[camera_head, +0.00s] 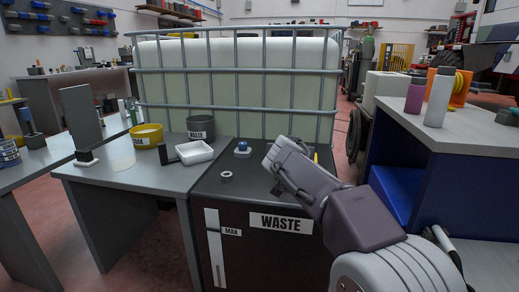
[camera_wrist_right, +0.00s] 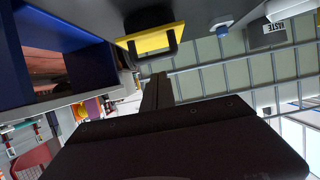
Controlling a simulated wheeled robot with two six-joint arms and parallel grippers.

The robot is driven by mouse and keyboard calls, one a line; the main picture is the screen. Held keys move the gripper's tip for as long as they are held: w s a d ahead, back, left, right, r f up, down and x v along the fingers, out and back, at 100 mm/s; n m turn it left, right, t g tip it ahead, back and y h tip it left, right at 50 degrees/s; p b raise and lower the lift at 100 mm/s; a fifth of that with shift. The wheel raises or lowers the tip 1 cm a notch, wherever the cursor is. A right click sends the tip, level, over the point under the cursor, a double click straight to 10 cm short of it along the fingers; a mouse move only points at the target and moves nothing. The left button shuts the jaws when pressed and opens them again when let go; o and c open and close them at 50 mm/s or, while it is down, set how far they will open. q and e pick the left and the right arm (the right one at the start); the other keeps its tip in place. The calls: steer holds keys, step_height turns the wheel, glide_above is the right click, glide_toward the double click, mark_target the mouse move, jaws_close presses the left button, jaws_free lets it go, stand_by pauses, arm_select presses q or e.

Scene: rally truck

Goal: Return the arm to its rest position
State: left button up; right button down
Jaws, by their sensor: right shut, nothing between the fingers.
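My right arm comes in from the right in the head view. Its gripper (camera_head: 277,187) is over the top of the dark waste cabinet (camera_head: 280,248), with the fingers mostly hidden behind the wrist. In the right wrist view the dark fingers (camera_wrist_right: 158,92) are shut together and hold nothing. My left arm and gripper are not in view.
A blue knob (camera_head: 243,146) and a small ring (camera_head: 227,175) are on the cabinet top. A yellow part (camera_wrist_right: 152,40) is near the right fingers. A caged white tank (camera_head: 235,85) stands behind. A bench (camera_head: 130,180) with a white tray (camera_head: 194,153) stands left, a blue-sided counter (camera_head: 460,190) right.

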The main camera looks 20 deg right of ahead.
steer(key=s+a+f+n+g+y+p, duration=0.4)
steer(key=s+a+f+p, duration=0.3)
steer(key=s+f, duration=0.6)
steer(key=s+a+f+n+g+y+p, duration=0.1)
steer(key=s+a+f+g+y+p, duration=0.45)
steer(key=s+f, duration=0.7)
step_height(320, 180, up, 40)
steer(key=s+a+n+g+h+p, duration=0.1)
steer(key=h+p, duration=0.1)
steer(key=p, duration=3.7)
steer(key=shift+a, duration=0.25)
